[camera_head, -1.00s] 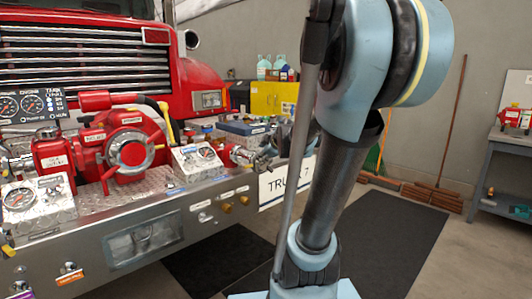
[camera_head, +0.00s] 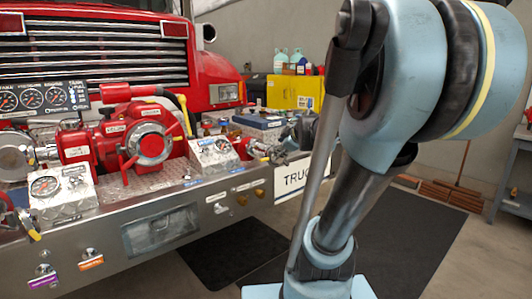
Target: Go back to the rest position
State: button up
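My arm (camera_head: 345,210) rises from the lower middle of the head view and leans right to a large blue joint at the upper right. I cannot make out my gripper in this view. The red fire truck (camera_head: 212,68) stands at the left with its front bumper (camera_head: 75,242) facing me. A red pump (camera_head: 130,135) with a round, handled outlet sits on the bumper deck between gauge boxes.
A yellow cabinet (camera_head: 287,92) with bottles on top stands behind the bumper's right end. Dark mats (camera_head: 400,245) cover the floor around my arm. A grey workbench (camera_head: 518,165) stands at the far right. My arm hides part of the bumper's right end.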

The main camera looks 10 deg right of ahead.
jog(key=s+d+f+m+g+h, duration=0.1)
jog(key=s+f+m+g, duration=0.3)
jog(key=s+f, duration=0.5)
jog(key=s+d+f+m+g+h, duration=0.1)
jog(key=s+f+m+g, duration=0.4)
jog(key=s, duration=1.2)
notch_tip(320, 180, down, 4)
jog(key=m+h, duration=0.1)
jog(key=m, duration=0.3)
jog(key=shift+s+d, duration=0.25)
jog(key=shift+s, duration=0.1)
jog(key=shift+f, duration=0.1)
jog(key=shift+w+f, duration=0.2)
jog(key=shift+w, duration=0.3)
jog(key=shift+c, duration=0.6)
